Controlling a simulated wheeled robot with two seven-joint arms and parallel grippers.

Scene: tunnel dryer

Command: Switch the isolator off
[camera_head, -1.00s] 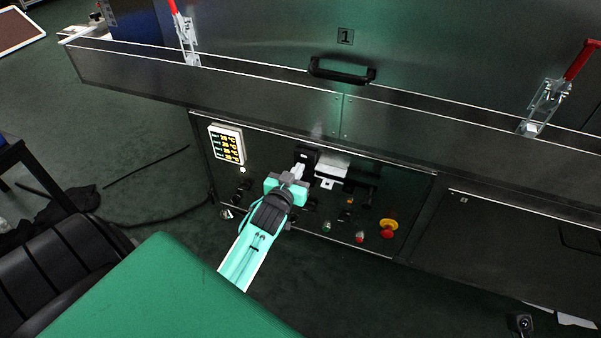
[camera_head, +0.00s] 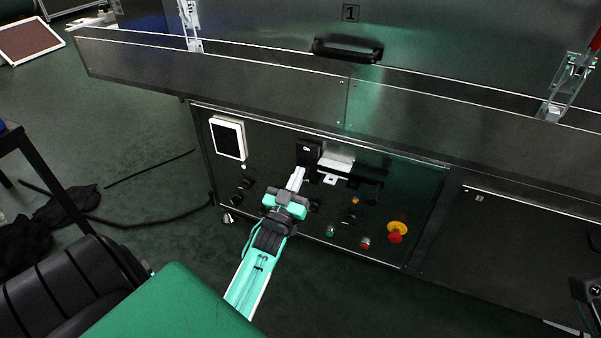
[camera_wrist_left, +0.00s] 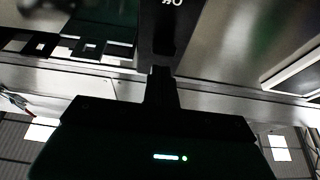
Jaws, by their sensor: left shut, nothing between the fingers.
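The isolator (camera_head: 308,152) is a small black block with a white mark, at the upper middle of the dark control panel in the head view. In the left wrist view its black face (camera_wrist_left: 168,28) fills the top middle, with white lettering only partly readable. My left gripper (camera_head: 298,172) is shut and empty, its pale fingertips just below the isolator. In the left wrist view the shut fingers (camera_wrist_left: 161,82) point at its lower part; I cannot tell whether they touch. The panel display (camera_head: 228,138) is dark. My right gripper is not visible.
The panel (camera_head: 420,190) also carries a red and yellow emergency stop (camera_head: 397,231), a green button (camera_head: 330,230), a red button (camera_head: 365,243) and several black knobs. A metal ledge (camera_head: 270,92) overhangs the panel. A black handle (camera_head: 346,51) is above it.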

